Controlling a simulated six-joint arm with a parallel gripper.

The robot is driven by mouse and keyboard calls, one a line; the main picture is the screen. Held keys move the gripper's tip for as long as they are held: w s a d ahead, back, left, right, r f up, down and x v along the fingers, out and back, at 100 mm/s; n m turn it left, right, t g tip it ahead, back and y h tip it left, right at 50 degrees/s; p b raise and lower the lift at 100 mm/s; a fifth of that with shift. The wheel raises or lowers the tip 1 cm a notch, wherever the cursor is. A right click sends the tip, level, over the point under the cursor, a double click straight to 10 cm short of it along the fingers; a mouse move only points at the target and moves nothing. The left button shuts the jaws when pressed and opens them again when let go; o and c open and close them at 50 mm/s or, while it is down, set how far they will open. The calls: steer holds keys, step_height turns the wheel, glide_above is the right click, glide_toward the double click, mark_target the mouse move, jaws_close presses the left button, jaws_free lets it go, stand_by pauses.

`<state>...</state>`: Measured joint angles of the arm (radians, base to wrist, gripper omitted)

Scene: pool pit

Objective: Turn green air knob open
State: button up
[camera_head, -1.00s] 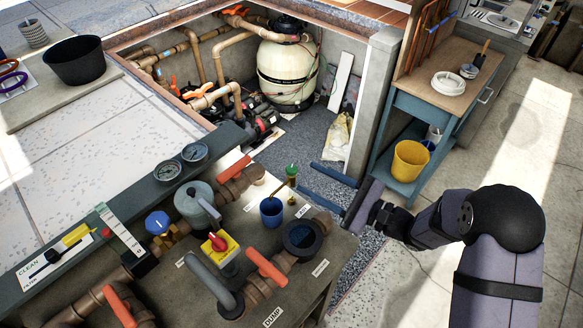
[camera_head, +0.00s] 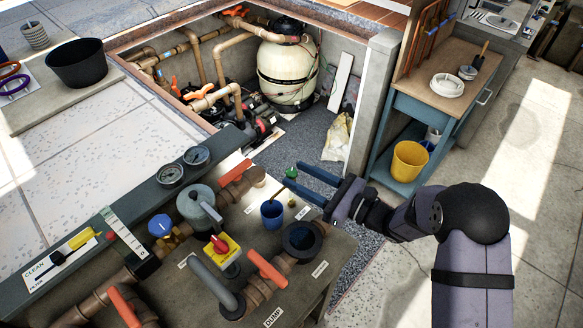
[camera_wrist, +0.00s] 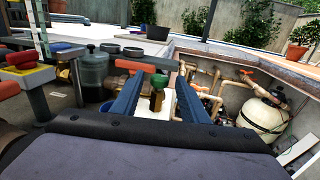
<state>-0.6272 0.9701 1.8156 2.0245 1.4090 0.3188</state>
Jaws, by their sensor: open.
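The green air knob (camera_head: 291,172) is small and stands above the pipework bench, beside the blue cup. My gripper (camera_head: 293,174) is open and reaches in from the right, its two blue fingers pointing left. In the head view the knob shows between the fingertips. In the wrist view the green knob (camera_wrist: 159,82) also shows in the gap between the open fingers (camera_wrist: 160,80), on a brass-coloured body. The gap on each side looks clear; I cannot tell whether the fingers reach past it in depth.
The blue cup (camera_head: 272,213) stands close below the fingers. An orange handle (camera_head: 235,171) lies to the left of the knob, and another orange handle (camera_head: 266,268) is nearer. The yellow-and-red switch (camera_head: 222,249) stands left. Open gravel floor (camera_head: 296,143) lies behind.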

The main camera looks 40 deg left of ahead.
mark_target(296, 175)
steer(key=shift+s+a+p, duration=0.15)
steer(key=shift+a+p, duration=0.1)
steer(key=shift+a, duration=0.5)
steer(key=shift+s+a+p, duration=0.1)
steer(key=shift+a+p, duration=0.1)
steer(key=shift+a, duration=0.55)
steer(key=c, duration=1)
